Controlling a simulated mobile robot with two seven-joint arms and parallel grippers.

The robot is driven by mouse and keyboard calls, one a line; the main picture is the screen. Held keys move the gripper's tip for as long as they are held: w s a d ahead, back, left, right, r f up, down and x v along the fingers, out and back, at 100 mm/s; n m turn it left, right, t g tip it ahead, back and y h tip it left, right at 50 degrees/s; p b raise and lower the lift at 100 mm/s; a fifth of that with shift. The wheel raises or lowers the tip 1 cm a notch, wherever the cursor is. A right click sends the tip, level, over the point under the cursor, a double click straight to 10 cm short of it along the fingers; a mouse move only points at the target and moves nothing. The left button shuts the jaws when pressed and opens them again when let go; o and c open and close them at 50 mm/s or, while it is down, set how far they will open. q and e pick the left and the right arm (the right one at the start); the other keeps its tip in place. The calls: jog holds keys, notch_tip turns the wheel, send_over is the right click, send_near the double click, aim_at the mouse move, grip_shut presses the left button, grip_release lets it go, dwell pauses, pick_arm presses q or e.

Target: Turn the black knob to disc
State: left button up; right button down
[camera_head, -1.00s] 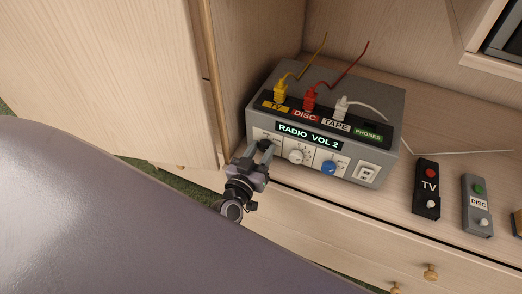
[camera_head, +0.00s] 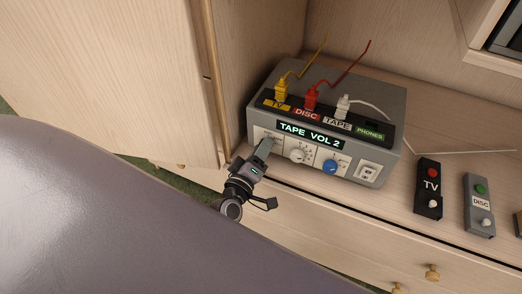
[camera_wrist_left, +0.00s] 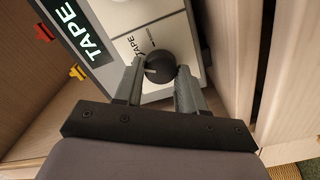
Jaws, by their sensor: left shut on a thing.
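The grey receiver box (camera_head: 390,100) stands on the wooden cabinet, and its display (camera_head: 311,135) reads "TAPE VOL 2". The black knob (camera_wrist_left: 160,68) is at the left end of its front panel. In the left wrist view the word "TAPE" is printed by the knob, and its pale pointer mark faces left. My left gripper (camera_wrist_left: 160,88) is shut on the black knob, one finger on each side. In the head view the left gripper (camera_head: 264,148) hides the knob. My right gripper is not in view.
A white knob (camera_head: 297,155) and a blue knob (camera_head: 330,166) sit right of the gripper. Yellow, red and white plugs stand on top of the box. A black TV remote (camera_head: 429,188) and a grey DISC remote (camera_head: 478,204) lie to the right. A wooden panel (camera_head: 235,70) rises close on the left.

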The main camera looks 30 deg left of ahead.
pick_arm(q)
jog(key=n+b, duration=0.1)
jog(key=n, duration=0.5)
jog(key=shift+f, duration=0.15)
jog(key=shift+n, duration=0.3)
jog(key=o, duration=1)
jog(key=shift+o, duration=0.2)
jog(key=s, duration=0.7)
jog(key=shift+d, duration=0.25)
jog(key=shift+s, duration=0.1)
